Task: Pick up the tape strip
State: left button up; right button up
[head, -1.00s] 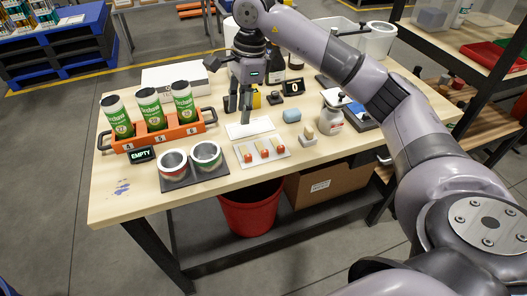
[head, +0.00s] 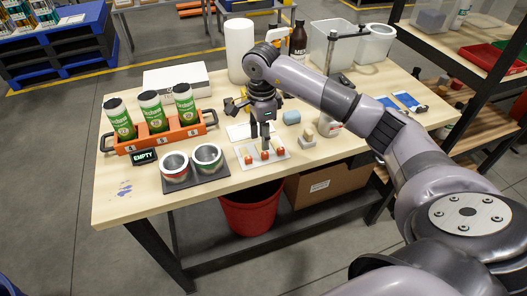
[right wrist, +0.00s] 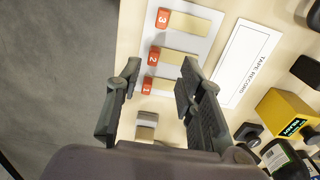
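Several tan tape strips with red numbered tabs lie on a white card (head: 285,156) near the front of the table; in the right wrist view the card (right wrist: 174,40) shows tabs 1, 2 and 3. Strip 3 (right wrist: 190,23) is farthest from the gripper and strip 2 (right wrist: 182,57) is nearer. Strip 1 (right wrist: 162,90) is nearest, partly between my finger lines. My right gripper (head: 265,143) points down over the card. In the wrist view its fingers (right wrist: 160,72) are apart with nothing held. Contact with the card cannot be told. My left gripper is out of view.
A white "TAPE RECORD" sheet (right wrist: 246,62) lies beside the card. A tape dispenser (right wrist: 290,108) is nearby. Two open cans (head: 174,165) stand left of the card, and an orange rack (head: 190,130) holds green cans. A small block stand (head: 306,138) is to the right.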

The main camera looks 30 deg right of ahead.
aim_at(265, 153)
jog(key=f+p, duration=0.1)
jog(key=f, duration=0.1)
jog(key=s+f+p, duration=0.1)
jog(key=f, duration=0.1)
jog(key=shift+d+f, duration=0.2)
jog(key=shift+f, duration=0.45)
jog(key=shift+c, duration=0.4)
grip_shut()
jog(key=shift+r, duration=0.1)
